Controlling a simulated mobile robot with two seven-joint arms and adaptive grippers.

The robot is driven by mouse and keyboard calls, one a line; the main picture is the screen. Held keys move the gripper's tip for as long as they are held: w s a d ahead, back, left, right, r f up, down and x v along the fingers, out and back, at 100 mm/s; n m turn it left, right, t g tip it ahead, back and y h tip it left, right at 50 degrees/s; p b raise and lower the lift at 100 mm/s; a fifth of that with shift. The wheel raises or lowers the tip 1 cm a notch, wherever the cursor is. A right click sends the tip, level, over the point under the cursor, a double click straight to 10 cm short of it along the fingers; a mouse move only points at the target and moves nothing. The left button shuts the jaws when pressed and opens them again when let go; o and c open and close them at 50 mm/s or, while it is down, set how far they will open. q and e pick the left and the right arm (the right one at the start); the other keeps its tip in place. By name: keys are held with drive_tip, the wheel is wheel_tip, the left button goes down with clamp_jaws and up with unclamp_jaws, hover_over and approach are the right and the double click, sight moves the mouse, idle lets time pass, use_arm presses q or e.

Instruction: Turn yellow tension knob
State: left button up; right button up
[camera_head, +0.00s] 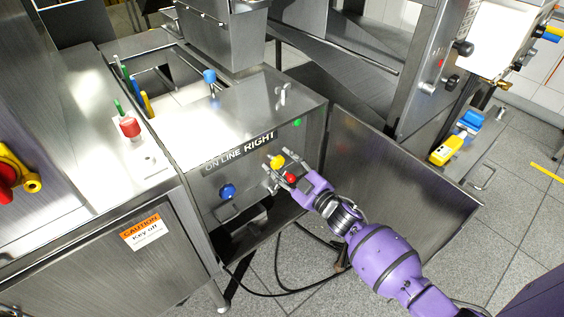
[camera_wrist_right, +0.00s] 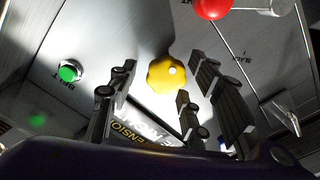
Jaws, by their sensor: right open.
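The yellow tension knob (camera_head: 277,161) is on the front panel of a steel machine, below the words "ON LINE RIGHT". In the right wrist view the yellow knob (camera_wrist_right: 166,76) is a lobed disc facing the camera. My right gripper (camera_head: 277,178) is at this panel, just below the knob. In the right wrist view its open fingers (camera_wrist_right: 163,68) lie to the left and right of the knob, with gaps on both sides. Nothing is held. Whether the fingertips reach the depth of the knob, I cannot tell. My left gripper is out of view.
A red knob (camera_head: 290,178) is close beside my right gripper; it also shows in the right wrist view (camera_wrist_right: 213,7). A blue knob (camera_head: 227,190) is to the left on the panel. A green button (camera_wrist_right: 70,71) is nearby. An open steel door (camera_head: 400,165) stands at the right.

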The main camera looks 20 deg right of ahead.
drive_tip(key=v, duration=1.1)
drive_tip(key=shift+s, duration=0.25)
drive_tip(key=shift+d, duration=0.15)
